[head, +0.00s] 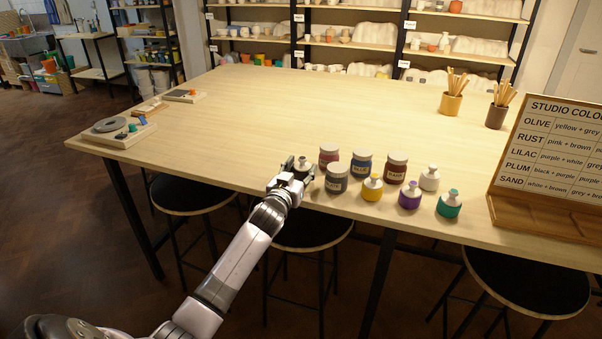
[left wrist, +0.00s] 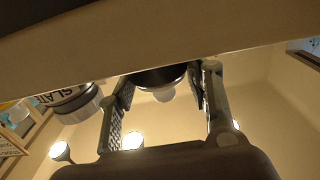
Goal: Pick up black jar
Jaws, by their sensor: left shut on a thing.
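My left gripper (head: 298,170) is at the table's near edge, shut on the small black jar (head: 302,164). Fingers and arm hide most of this jar in the head view. In the left wrist view the black jar (left wrist: 158,77) shows dark with a pale knob, between the two fingers. I cannot tell whether it touches the table. My right gripper is not in view.
A colour board (head: 552,150) stands at right. The table's middle (head: 290,110) is clear.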

